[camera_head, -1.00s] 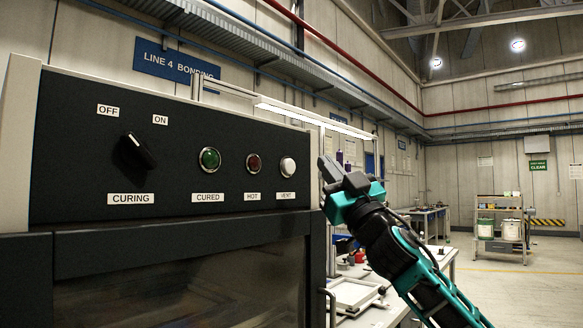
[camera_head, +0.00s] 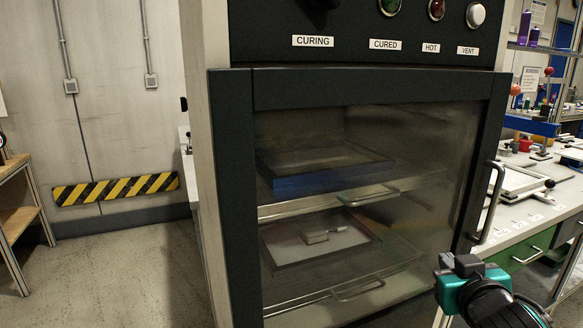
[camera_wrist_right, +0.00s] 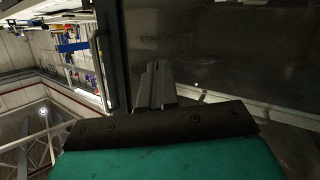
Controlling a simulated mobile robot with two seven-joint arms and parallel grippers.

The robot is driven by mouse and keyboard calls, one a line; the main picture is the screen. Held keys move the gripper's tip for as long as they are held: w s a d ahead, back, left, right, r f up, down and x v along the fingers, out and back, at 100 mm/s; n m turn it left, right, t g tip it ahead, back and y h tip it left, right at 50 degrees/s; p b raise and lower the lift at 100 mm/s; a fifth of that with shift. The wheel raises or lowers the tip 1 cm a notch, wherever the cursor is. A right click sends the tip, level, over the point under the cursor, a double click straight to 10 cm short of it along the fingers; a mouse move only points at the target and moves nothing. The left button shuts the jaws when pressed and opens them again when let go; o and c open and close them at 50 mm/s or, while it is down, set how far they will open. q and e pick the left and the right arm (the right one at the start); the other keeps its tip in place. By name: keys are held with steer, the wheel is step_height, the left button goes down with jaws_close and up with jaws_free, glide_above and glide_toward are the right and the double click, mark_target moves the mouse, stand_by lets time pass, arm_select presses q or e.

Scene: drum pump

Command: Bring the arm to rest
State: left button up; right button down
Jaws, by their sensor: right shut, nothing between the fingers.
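My right gripper (camera_head: 455,262) is at the lower right of the head view, in front of the lower right part of the curing cabinet (camera_head: 230,190). Its fingers are together and hold nothing; they also show in the right wrist view (camera_wrist_right: 155,85). The cabinet's glazed door (camera_head: 400,160) is shut, with a vertical handle (camera_head: 490,203) on its right side, above and right of the gripper. I cannot tell how far the gripper is from the door. My left gripper is not in view.
Behind the glass are an upper shelf with a blue-edged tray (camera_head: 320,180) and a lower tray (camera_head: 285,248) with a small block. A workbench (camera_head: 535,215) with fixtures stands on the right. A wooden-topped table (camera_head: 15,190) stands far left; the floor (camera_head: 110,270) between is clear.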

steer(key=s+a+f+g+y, duration=0.15)
steer(key=s+f+g, duration=0.25)
steer(key=s+f, duration=0.4)
steer(key=s+a+f+n+g, duration=0.1)
steer(key=s+a+f+g, duration=0.3)
steer(key=s, duration=0.7)
steer(key=s+a+f+g+y, duration=0.15)
steer(key=s+f+g, duration=0.25)
steer(key=s+f, duration=0.45)
steer(key=w+a+f+n+t+y+p, duration=0.1)
steer(key=w+a+f+t+p, duration=0.1)
steer(key=w+f+t, duration=0.3)
steer(key=w+a+t, duration=0.1)
steer(key=w+t, duration=0.1)
steer(key=shift+w+f+t, duration=0.2)
steer(key=shift+f+t, duration=0.2)
